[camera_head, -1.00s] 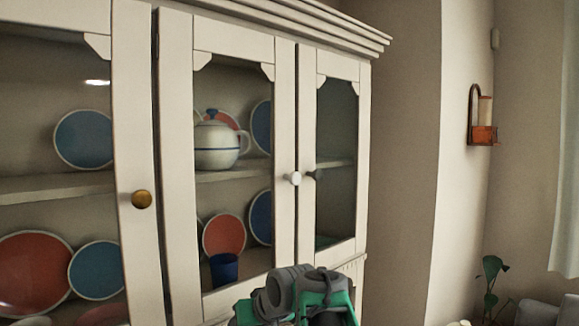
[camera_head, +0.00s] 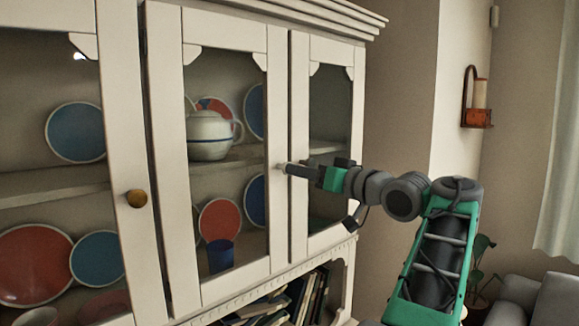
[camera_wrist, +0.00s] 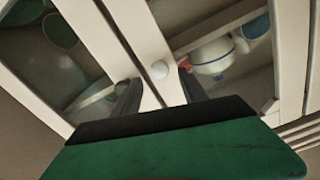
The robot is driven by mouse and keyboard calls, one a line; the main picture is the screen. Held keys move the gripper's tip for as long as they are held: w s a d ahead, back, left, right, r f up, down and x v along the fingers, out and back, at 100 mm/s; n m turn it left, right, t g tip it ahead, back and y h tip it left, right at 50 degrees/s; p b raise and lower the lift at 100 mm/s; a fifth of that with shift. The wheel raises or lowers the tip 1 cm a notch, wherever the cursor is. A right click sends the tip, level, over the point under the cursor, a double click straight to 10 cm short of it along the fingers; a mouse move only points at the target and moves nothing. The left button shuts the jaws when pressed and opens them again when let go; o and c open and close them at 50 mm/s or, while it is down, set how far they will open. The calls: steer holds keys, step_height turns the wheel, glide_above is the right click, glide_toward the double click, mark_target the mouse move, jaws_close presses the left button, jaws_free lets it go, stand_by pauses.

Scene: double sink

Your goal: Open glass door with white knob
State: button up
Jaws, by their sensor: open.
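The white knob (camera_wrist: 160,69) is on the right edge of the middle glass door (camera_head: 277,120). In the wrist view it lies between my two dark fingers, just beyond their tips. My gripper (camera_wrist: 158,80) is open and empty. In the head view my gripper (camera_head: 289,168) reaches from the right across the right-hand door, its tips at the knob and mostly hiding it. Whether a finger touches the knob cannot be told. The glass door is shut.
A brass knob (camera_head: 136,198) is on the left door. A teapot (camera_head: 208,135), plates and a blue cup (camera_head: 220,255) stand behind the glass. Books (camera_head: 300,300) fill the shelf below. A wall lamp (camera_head: 477,105) hangs at the right. A sofa (camera_head: 535,300) is at lower right.

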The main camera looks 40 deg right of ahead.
steer(key=w+p, duration=0.1)
steer(key=w, duration=0.5)
steer(key=shift+a+p, duration=0.15)
steer(key=shift+p, duration=0.15)
jaws_close()
stand_by(0.9)
